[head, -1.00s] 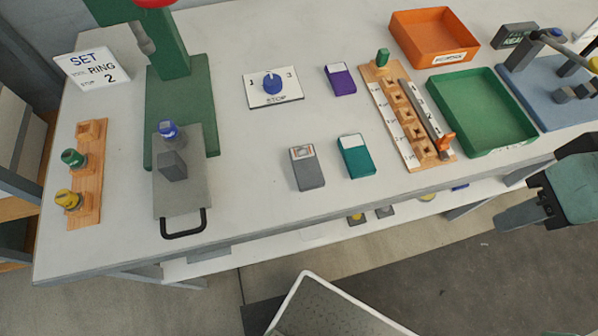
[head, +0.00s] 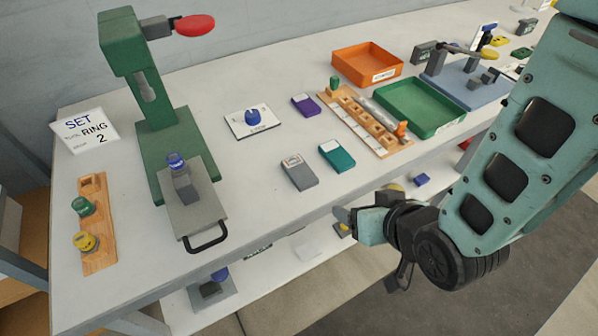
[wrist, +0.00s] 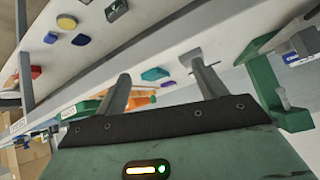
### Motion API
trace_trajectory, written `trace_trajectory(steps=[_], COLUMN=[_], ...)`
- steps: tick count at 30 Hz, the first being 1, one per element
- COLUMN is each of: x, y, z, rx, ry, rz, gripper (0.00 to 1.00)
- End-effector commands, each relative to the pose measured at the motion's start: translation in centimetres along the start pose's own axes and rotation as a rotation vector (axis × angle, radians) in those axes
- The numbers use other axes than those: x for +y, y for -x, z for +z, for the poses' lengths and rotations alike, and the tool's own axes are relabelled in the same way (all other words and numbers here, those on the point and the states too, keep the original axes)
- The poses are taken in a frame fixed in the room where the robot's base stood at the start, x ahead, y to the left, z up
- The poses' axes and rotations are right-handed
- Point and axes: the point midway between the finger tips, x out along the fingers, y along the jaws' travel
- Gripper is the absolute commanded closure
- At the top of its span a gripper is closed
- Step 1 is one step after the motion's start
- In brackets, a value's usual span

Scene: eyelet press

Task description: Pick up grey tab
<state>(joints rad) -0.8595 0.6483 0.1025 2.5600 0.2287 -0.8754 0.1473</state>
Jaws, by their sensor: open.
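The grey tab (head: 299,172) lies flat on the white tabletop near its front edge, with a pale patch at its far end. A teal tab (head: 336,156) lies just right of it and a purple tab (head: 305,105) farther back. My gripper (head: 343,216) is to the right of and nearer than the grey tab, out past the table's front edge and apart from it. In the wrist view my gripper (wrist: 160,65) has its two fingers spread with nothing held between them. I cannot pick out the grey tab for certain there.
The green press (head: 170,145) with its grey sled (head: 195,212) stands left of the tab. A STOP dial plate (head: 252,122) lies behind. A wooden rack (head: 365,125), green tray (head: 420,108) and orange tray (head: 367,65) are right. Tabletop around the grey tab is clear.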

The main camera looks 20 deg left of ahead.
Motion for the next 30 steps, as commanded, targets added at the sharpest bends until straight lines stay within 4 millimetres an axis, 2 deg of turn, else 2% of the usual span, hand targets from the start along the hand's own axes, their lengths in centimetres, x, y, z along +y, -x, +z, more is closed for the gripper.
trace_trajectory(steps=[1,3,6,15,20,30], x=[-0.2,-0.3,-0.7,-2.2,-2.4,-2.5], y=[-1.0,-1.8,-2.2,-0.8,-0.5,-1.9], z=[1.0,1.5,2.2,3.6,3.9,3.7], rx=[0.051,0.146,0.281,0.561,0.603,0.592], ry=[0.019,0.046,0.096,0.232,0.251,0.238], rz=[-0.001,-0.008,-0.029,-0.137,-0.159,-0.153], gripper=[0.29,0.29,0.29,0.29,0.29,0.29])
